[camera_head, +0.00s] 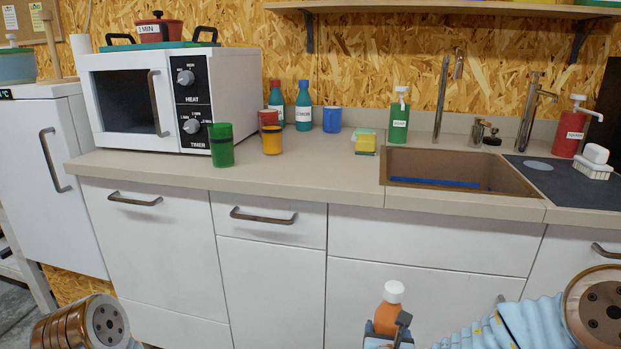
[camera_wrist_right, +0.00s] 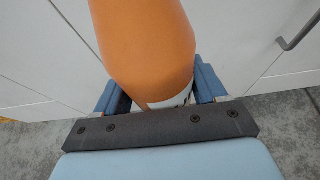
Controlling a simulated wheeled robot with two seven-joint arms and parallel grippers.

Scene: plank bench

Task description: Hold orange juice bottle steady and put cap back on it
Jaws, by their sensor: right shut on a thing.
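The orange juice bottle (camera_head: 386,317) is at the bottom of the head view, in front of the white cabinet doors. It is roughly upright, with a white cap (camera_head: 394,291) on its top; I cannot tell how tightly the cap sits. My right gripper (camera_head: 387,337) is shut on the bottle. In the right wrist view the orange bottle body (camera_wrist_right: 145,45) is between the two blue fingers (camera_wrist_right: 160,88), and its top runs out of the picture. Only a joint of my left arm shows at the lower left; my left gripper is out of view.
The counter (camera_head: 310,178) holds a microwave (camera_head: 235,90), a green cup (camera_head: 221,150), a yellow cup (camera_head: 272,141), a blue cup (camera_head: 332,120), bottles, a sponge (camera_head: 365,143) and a green soap dispenser (camera_head: 399,125). A sink (camera_head: 455,162) is at right. Door handles (camera_head: 262,217) stick out.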

